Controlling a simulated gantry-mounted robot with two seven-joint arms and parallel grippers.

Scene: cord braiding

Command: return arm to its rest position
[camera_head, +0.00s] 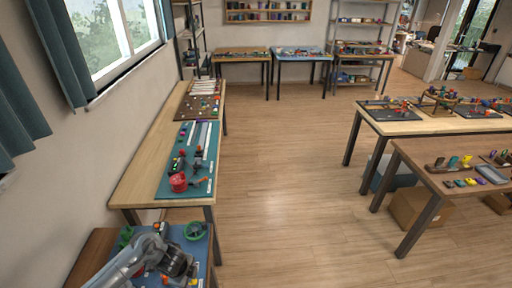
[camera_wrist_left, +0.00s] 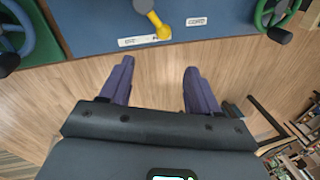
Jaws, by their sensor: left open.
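My left arm (camera_head: 130,262) reaches in from the bottom left of the head view, over the near blue-topped table. In the left wrist view my left gripper (camera_wrist_left: 158,68) has its two purple-grey fingers wide apart, with nothing between them. Wooden floor shows behind the gap, and the edge of the blue work surface (camera_wrist_left: 105,25) lies just beyond the fingertips. A grey lever with a yellow end (camera_wrist_left: 162,32) stands at that edge, apart from the fingers. My right gripper is in neither view.
White labels lie on the blue surface. A long bench with a teal mat (camera_head: 205,180) runs along the wall. Open floor (camera_head: 285,180) lies to the right, before another wooden table (camera_head: 440,165).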

